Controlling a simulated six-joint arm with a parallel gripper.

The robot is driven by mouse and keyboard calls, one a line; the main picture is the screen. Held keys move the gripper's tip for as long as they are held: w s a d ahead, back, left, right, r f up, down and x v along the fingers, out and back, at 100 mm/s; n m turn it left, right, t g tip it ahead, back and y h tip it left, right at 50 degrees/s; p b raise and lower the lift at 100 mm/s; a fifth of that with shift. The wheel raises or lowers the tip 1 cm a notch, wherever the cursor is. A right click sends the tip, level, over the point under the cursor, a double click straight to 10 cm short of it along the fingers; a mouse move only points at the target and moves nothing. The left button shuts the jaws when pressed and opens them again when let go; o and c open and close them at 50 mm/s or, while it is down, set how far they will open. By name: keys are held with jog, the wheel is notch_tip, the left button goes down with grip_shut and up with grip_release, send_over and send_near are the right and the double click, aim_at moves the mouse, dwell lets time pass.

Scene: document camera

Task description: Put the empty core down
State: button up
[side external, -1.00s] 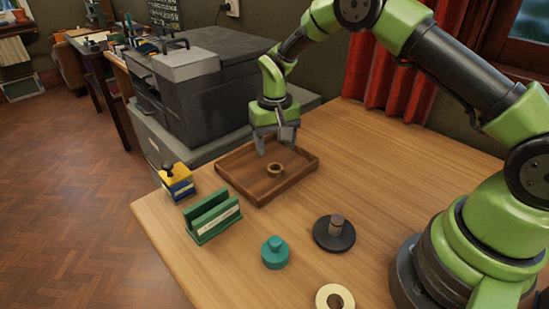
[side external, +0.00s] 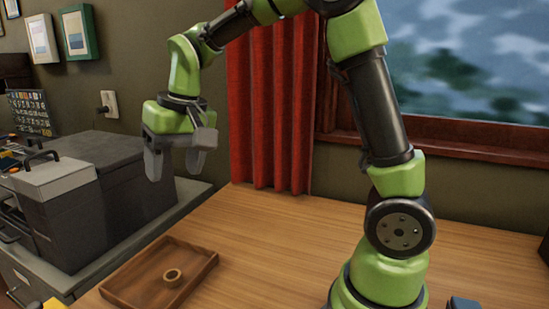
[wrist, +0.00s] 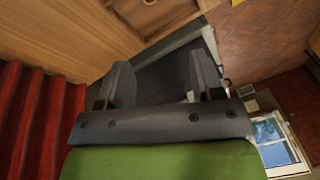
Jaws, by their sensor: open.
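The empty core (side external: 172,275), a small tan ring, lies flat on the floor of the brown wooden tray (side external: 199,263) in the side view. My gripper (side external: 175,167) is open and empty, high above the tray and apart from the core. In the wrist view the two grey fingers (wrist: 163,82) are spread with nothing between them. The tray (wrist: 150,15) shows there at the top edge, with a pale bit of the core (wrist: 150,2) cut off by the frame.
A dark grey machine (side external: 120,185) on a grey cabinet stands left of the tray. A red curtain (side external: 270,110) hangs behind my arm. The table (side external: 265,240) is clear right of the tray. A yellow block (side external: 53,303) is partly visible at the bottom left.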

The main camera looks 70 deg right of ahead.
jog(key=s+r+t, duration=0.2)
jog(key=s, duration=0.7)
jog(key=s+a+r+t+y, duration=0.1)
jog(key=s+r+t, duration=0.1)
jog(key=s, duration=0.7)
jog(key=shift+a, duration=0.3)
